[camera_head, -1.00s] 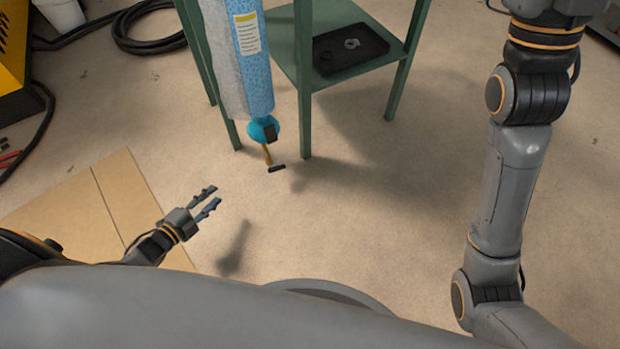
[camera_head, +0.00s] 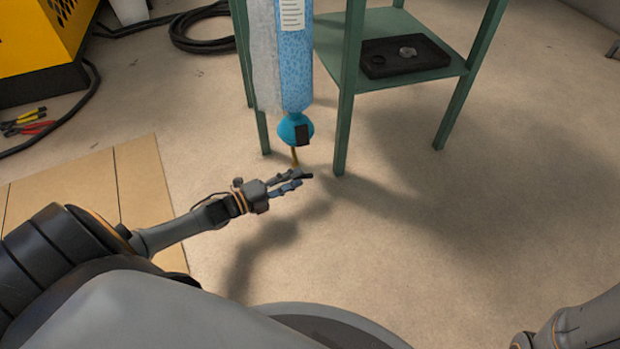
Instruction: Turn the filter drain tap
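The filter (camera_head: 297,70) is a blue and clear cylinder with a white label, hanging by the green stand. It ends in a rounded blue bottom (camera_head: 290,130) with a black block on it. Below it the drain tap shows as a short brass stem (camera_head: 295,157); its dark handle (camera_head: 307,176) is partly hidden at my fingertips. My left gripper (camera_head: 298,179) reaches in from the left, with its fingers slightly apart at the handle. I cannot tell whether they touch it. My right gripper is out of view.
The green stand (camera_head: 346,95) has legs close behind and right of the tap, and a shelf with a black tray (camera_head: 430,55). A yellow machine (camera_head: 40,40), pliers (camera_head: 25,122) and a black hose (camera_head: 200,40) lie left. Cardboard (camera_head: 90,190) covers floor at left; floor at right is clear.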

